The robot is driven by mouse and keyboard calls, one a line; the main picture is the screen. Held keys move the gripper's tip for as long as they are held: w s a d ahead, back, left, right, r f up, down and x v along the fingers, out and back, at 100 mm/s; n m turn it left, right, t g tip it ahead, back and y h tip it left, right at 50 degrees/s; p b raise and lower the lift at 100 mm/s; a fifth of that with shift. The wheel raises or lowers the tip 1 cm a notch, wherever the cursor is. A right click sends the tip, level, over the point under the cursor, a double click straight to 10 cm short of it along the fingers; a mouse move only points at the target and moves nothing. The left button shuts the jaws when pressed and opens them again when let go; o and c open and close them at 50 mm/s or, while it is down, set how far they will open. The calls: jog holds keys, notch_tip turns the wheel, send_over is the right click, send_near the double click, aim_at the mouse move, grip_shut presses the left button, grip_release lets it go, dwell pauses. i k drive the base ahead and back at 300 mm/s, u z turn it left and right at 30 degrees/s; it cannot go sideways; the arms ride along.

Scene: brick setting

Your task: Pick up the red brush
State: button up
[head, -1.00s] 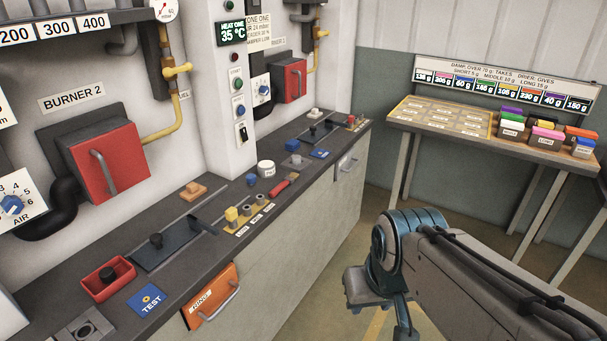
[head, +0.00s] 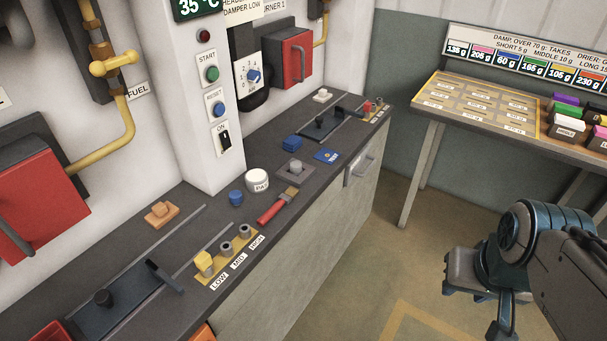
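The red brush (head: 272,210) lies on the dark counter top near its front edge, in the middle of the head view. Its red handle points toward the lower left and its tan-brown head toward the upper right. It lies between the yellow strip marked LOW, MID, HIGH and a grey square plate with a knob. My gripper (head: 480,305) is at the lower right, over the floor, well to the right of the brush and apart from the counter. No held thing shows in it; its finger gap is not clear from this angle.
A white round pot (head: 257,180) and a blue knob (head: 236,198) stand close behind the brush. The yellow strip (head: 226,259) with pegs is to its left. A cabinet handle (head: 362,169) sticks out of the counter front. A table (head: 436,117) with coloured blocks stands at the right.

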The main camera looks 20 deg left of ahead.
aim_at(287, 195)
jog(key=u, duration=0.55)
jog(key=i, duration=0.95)
jog(key=u, duration=0.8)
